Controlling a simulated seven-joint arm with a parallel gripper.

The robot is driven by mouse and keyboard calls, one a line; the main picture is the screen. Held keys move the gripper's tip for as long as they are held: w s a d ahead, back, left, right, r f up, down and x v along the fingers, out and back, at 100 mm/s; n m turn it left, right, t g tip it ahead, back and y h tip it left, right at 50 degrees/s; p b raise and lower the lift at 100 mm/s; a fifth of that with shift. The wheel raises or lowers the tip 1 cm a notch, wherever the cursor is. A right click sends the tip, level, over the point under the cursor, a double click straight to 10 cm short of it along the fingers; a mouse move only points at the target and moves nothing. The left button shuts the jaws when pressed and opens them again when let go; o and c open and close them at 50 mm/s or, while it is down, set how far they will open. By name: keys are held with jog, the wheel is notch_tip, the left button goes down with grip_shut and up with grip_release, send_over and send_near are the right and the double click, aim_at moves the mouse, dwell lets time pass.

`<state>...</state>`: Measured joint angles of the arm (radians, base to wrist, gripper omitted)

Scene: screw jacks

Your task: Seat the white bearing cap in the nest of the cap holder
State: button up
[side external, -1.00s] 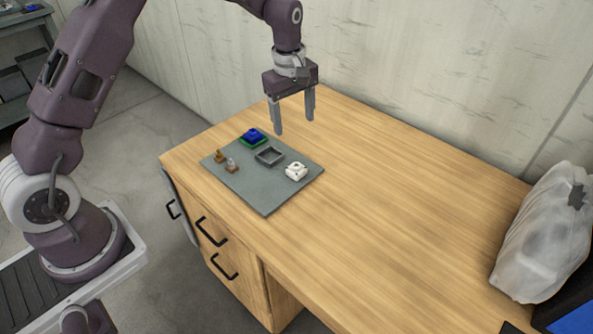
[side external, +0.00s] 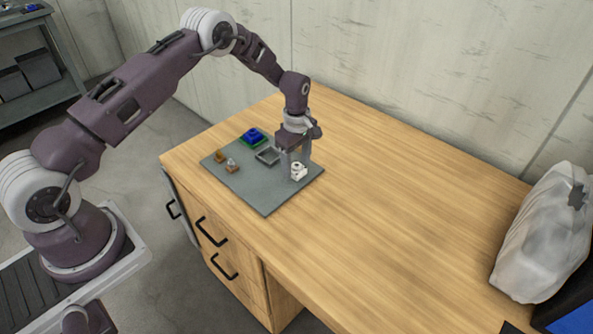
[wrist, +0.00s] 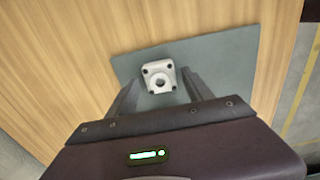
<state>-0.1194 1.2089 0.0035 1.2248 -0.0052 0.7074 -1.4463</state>
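The white bearing cap (side external: 299,173) sits on the grey mat, near its right corner; in the wrist view it is a squarish white block (wrist: 158,69) with a central hole and corner holes. My gripper (side external: 297,167) is down at the cap with its fingers apart. In the wrist view the gripper's fingers (wrist: 161,84) stand open to either side of the cap, with visible gaps. I cannot tell their exact height against it. A grey square open nest (side external: 267,156), which looks like the cap holder, lies left of the cap and is empty.
A blue block on a green base (side external: 252,137) stands at the mat's back. A small brown piece (side external: 219,156) and a clear-topped piece on a brown base (side external: 232,166) stand at the mat's left. The wooden top is clear up to a white bag (side external: 543,235).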

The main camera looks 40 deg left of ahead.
aim_at(296, 167)
grip_shut()
jog(key=shift+r, duration=0.15)
notch_tip(296, 167, up, 9)
jog(key=a+r, duration=0.1)
jog(key=a, duration=0.8)
jog(key=f, duration=0.3)
jog(key=a+f, duration=0.1)
jog(key=f, duration=0.6)
jog(key=shift+s+a, duration=0.25)
